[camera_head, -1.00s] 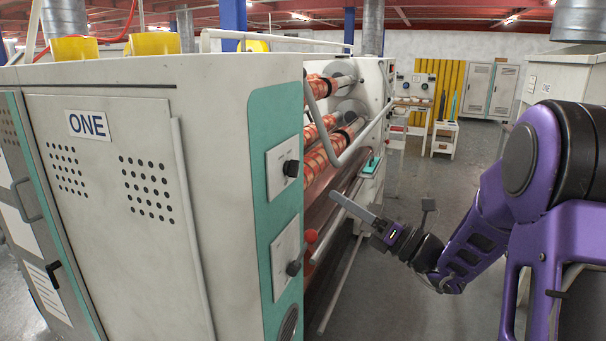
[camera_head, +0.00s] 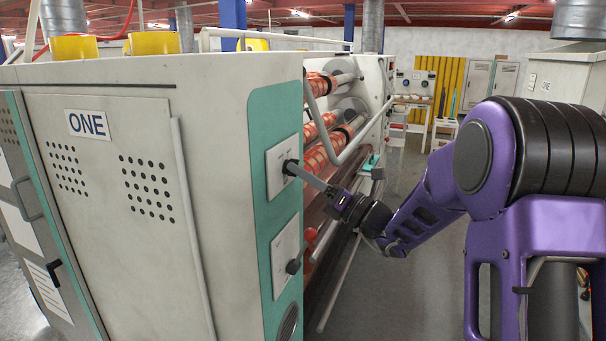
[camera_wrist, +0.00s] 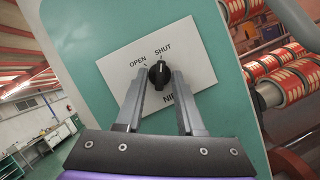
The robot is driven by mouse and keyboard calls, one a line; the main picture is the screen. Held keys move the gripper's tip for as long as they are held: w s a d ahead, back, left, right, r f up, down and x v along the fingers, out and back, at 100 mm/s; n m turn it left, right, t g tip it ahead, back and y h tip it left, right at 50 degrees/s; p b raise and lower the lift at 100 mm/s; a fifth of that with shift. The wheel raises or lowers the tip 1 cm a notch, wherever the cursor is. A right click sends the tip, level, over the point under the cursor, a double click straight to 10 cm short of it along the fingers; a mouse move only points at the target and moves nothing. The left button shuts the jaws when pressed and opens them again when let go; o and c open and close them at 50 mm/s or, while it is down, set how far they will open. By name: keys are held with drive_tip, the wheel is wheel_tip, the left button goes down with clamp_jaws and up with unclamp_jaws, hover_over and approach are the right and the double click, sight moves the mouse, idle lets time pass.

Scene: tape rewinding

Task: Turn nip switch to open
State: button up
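The nip switch is a black round knob (camera_wrist: 159,74) on a white plate (camera_wrist: 205,50) lettered OPEN, SHUT and a partly hidden "NI…". Its light pointer mark appears to face the SHUT label. In the head view the white plate (camera_head: 278,161) is the upper one on the machine's teal edge panel, and the knob is mostly hidden by my fingertips. My gripper (camera_wrist: 160,76) is open, with one finger on each side of the knob. A gap seems to show on both sides. In the head view my gripper (camera_head: 293,168) reaches the upper plate from the right.
Printed rolls (camera_head: 320,130) and a grey bar (camera_head: 350,150) lie to the right of the panel. The floor (camera_head: 400,290) beneath my arm is clear.

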clamp_jaws()
drive_tip(key=shift+f+n+b, duration=0.1)
drive_tip(key=shift+n+b, duration=0.3)
drive_tip(key=shift+n, duration=0.1)
drive_tip(key=shift+w+d+n+g+y+b, duration=0.15)
drive_tip(key=shift+n+g+y+b, duration=0.4)
drive_tip(key=shift+n+g+b, duration=1.45)
drive_tip(key=shift+w+a+n+g+y+b, duration=0.15)
drive_tip(key=shift+n+g+y, duration=0.55)
drive_tip(key=shift+n, duration=2.85)
drive_tip(key=shift+w+d+n+g+y+b, duration=0.15)
drive_tip(key=shift+n+g+y+b, duration=0.2)
drive_tip(key=shift+n+g+b, duration=1.7)
drive_tip(key=shift+n+t+p, duration=0.45)
drive_tip(key=shift+n+p, duration=0.35)
drive_tip(key=shift+p, duration=0.3)
drive_tip(key=shift+o, duration=1)
unclamp_jaws()
